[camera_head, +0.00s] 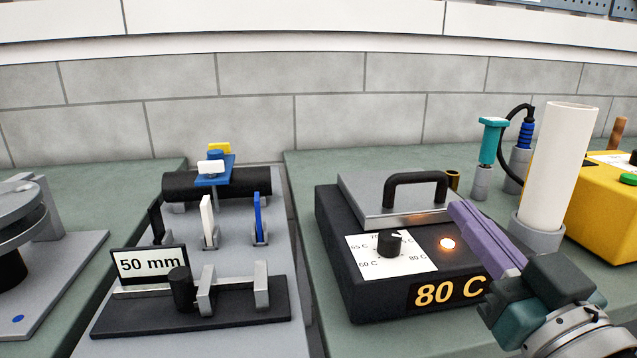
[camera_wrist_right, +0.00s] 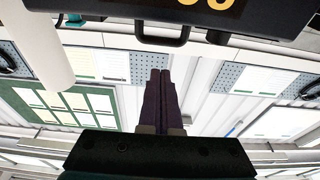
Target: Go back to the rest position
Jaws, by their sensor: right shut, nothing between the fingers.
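My right gripper (camera_head: 487,238) comes in from the lower right in the head view. Its purple fingers are pressed together with nothing between them, and they stand in front of the right side of a dark heater box (camera_head: 335,250). In the right wrist view the shut fingers (camera_wrist_right: 160,75) point up toward the box, which shows upside down at the top. The box has a lid handle (camera_head: 415,178), a black knob (camera_head: 389,243), a lit orange lamp (camera_head: 447,244) and an "80 C" label. My left gripper is not in view.
A tall white cylinder (camera_head: 565,160) stands in a grey holder right of the box, close to my right arm. A yellow device (camera_head: 605,222) and a teal-handled tool (camera_head: 492,140) are near it. A "50 mm" fixture (camera_head: 185,318) stands left, and a grey turntable (camera_head: 20,215) at far left.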

